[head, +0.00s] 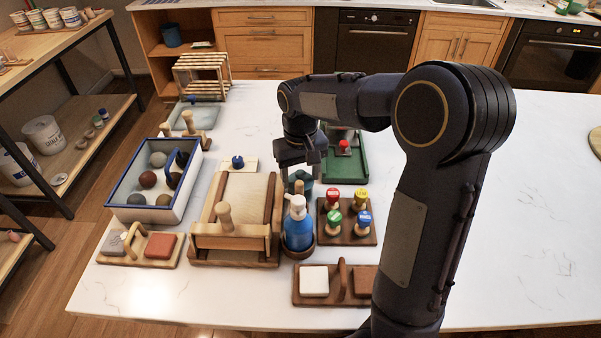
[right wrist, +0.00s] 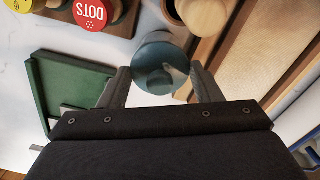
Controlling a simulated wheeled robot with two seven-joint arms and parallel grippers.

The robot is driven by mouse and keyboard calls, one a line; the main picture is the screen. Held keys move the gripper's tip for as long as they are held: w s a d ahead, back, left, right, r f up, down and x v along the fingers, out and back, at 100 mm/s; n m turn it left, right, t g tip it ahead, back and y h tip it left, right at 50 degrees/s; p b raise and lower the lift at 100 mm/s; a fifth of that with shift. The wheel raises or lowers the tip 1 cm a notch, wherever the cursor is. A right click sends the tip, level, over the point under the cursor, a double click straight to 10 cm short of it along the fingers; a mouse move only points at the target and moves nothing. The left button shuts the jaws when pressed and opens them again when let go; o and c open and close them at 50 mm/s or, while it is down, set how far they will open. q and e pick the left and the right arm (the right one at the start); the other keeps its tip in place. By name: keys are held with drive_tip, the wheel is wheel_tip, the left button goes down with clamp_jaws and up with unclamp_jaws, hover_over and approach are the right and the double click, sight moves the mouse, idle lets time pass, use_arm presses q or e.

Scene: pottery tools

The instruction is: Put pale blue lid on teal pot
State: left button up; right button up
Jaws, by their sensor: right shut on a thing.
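My right gripper (head: 300,170) reaches down near the middle of the table, behind the blue pump bottle. Its fingers are shut on a round teal-blue piece, seen from above in the right wrist view (right wrist: 160,55). A small round knob-like shape shows on it, so it looks like the lid. Some teal (head: 300,183) shows just under the fingertips in the head view. I cannot tell there which part is the teal pot and which is the lid, or whether they touch. My left gripper is not in view.
The blue pump bottle (head: 298,228) stands close in front of the gripper. A stamp rack (head: 338,235) and green tray (head: 350,172) are to the right. A wooden slab press (head: 205,254) and a blue-rimmed box (head: 128,213) are left.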

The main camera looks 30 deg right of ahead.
sight(300, 172)
drive_tip(key=shift+f, duration=0.2)
drive_tip(key=o, duration=1)
drive_tip(key=shift+r, duration=0.1)
drive_tip(key=shift+c, duration=0.2)
wheel_tip(300, 172, up, 12)
drive_tip(key=shift+r, duration=0.15)
